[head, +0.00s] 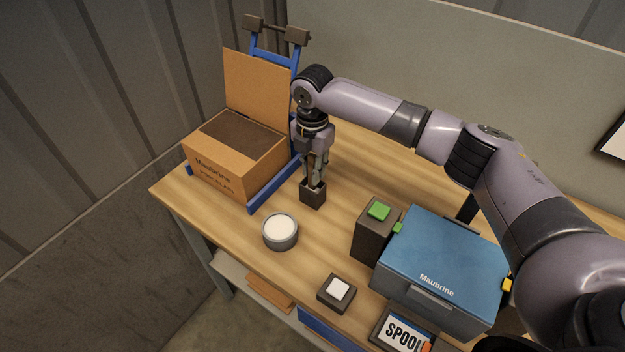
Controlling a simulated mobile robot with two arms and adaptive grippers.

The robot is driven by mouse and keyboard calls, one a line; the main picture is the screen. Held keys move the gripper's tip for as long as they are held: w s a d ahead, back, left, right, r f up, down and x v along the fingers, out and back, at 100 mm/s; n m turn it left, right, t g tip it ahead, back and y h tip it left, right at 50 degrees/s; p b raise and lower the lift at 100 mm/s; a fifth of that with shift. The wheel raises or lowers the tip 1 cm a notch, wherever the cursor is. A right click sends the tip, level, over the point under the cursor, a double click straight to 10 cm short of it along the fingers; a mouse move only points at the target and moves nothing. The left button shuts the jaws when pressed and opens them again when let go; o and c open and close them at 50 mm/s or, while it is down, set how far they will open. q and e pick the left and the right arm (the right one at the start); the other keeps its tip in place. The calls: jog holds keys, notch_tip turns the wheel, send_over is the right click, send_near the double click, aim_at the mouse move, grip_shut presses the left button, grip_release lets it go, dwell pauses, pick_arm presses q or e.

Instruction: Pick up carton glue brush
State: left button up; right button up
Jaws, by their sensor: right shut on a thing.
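My right gripper (314,181) points straight down and is shut on the glue brush (312,165), of which only a bit of tan handle shows between the fingers. The brush's lower end is hidden by the fingers and by the small dark square holder (312,198) just below. I cannot tell whether the brush touches the holder's bottom. The open cardboard carton (215,176), marked Maubrine, stands left of the gripper with its flap raised. My left gripper is not in view.
The carton rests on a blue frame (264,192). A round pot (280,233) with white contents and a white-topped button box (337,292) stand in front. A dark box with a green top (378,212), a blue Maubrine case (440,262) and a SPOOL sign (402,334) crowd the right.

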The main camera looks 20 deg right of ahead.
grip_shut()
jog(key=shift+r, duration=0.1)
jog(key=shift+r, duration=0.45)
notch_tip(320, 180, up, 19)
jog(key=b, duration=0.3)
dwell(1.9)
